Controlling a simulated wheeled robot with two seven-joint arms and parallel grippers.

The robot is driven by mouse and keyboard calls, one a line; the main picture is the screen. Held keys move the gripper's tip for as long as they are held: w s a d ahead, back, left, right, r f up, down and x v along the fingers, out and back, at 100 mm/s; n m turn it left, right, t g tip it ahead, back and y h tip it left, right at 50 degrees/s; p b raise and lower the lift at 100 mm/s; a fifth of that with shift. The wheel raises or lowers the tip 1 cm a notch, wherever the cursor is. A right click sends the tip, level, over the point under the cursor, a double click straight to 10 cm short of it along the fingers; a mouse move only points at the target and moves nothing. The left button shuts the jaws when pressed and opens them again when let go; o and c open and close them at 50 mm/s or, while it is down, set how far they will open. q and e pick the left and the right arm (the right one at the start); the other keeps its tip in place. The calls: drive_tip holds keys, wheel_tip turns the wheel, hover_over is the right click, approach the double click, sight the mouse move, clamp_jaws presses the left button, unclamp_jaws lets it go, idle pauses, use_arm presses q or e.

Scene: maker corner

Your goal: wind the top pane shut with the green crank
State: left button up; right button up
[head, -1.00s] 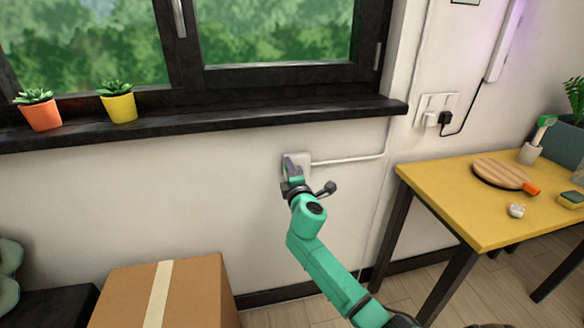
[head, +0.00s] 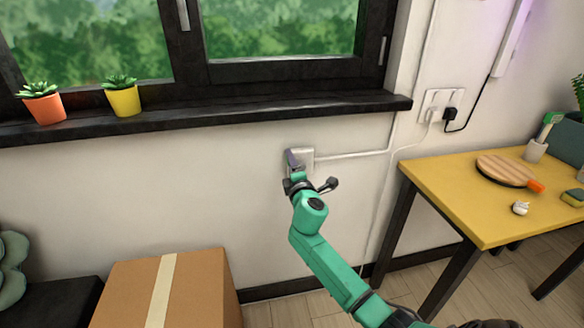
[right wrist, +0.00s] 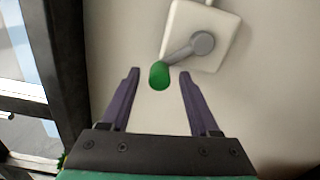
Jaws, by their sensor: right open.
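The crank shows in the right wrist view: a green knob (right wrist: 160,75) on a grey arm (right wrist: 186,50), mounted on a white wall box (right wrist: 222,22). My right gripper (right wrist: 158,76) is open, with the green knob between its two dark fingers and a gap on each side. In the head view the white wall box (head: 304,155) is below the sill, and my right gripper (head: 291,160) is in front of it, hiding the knob. The window (head: 280,40) shows only its lower part; the top pane is out of view. My left gripper is not in view.
A black windowsill (head: 215,115) juts out above the crank, with two potted succulents (head: 122,100) at its left. A cardboard box (head: 200,290) stands below left. A yellow table (head: 450,190) stands at right. A white cable runs from the wall box to the right.

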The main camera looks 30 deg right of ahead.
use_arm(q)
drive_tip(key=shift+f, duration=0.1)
use_arm(e)
drive_tip(key=v, duration=1.4)
drive_tip(key=shift+s, duration=0.25)
drive_tip(key=shift+a, duration=0.1)
drive_tip(key=w+d+m+b, duration=0.1)
drive_tip(key=w+m+b, duration=0.1)
drive_tip(key=w+m, duration=0.3)
drive_tip(key=w+d+m+b, duration=0.2)
drive_tip(key=w+m, duration=0.2)
drive_tip(key=m, duration=0.3)
drive_tip(key=w+d+m+b, duration=0.2)
drive_tip(key=w+m, duration=0.3)
drive_tip(key=m, duration=0.1)
drive_tip(key=shift+w+d+r, duration=0.1)
drive_tip(key=shift+w, duration=0.2)
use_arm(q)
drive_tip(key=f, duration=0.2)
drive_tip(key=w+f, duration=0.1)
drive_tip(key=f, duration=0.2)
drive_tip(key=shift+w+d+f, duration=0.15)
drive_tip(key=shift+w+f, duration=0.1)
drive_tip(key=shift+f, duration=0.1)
use_arm(e)
clamp_jaws()
use_arm(q)
drive_tip(key=shift+b, duration=0.3)
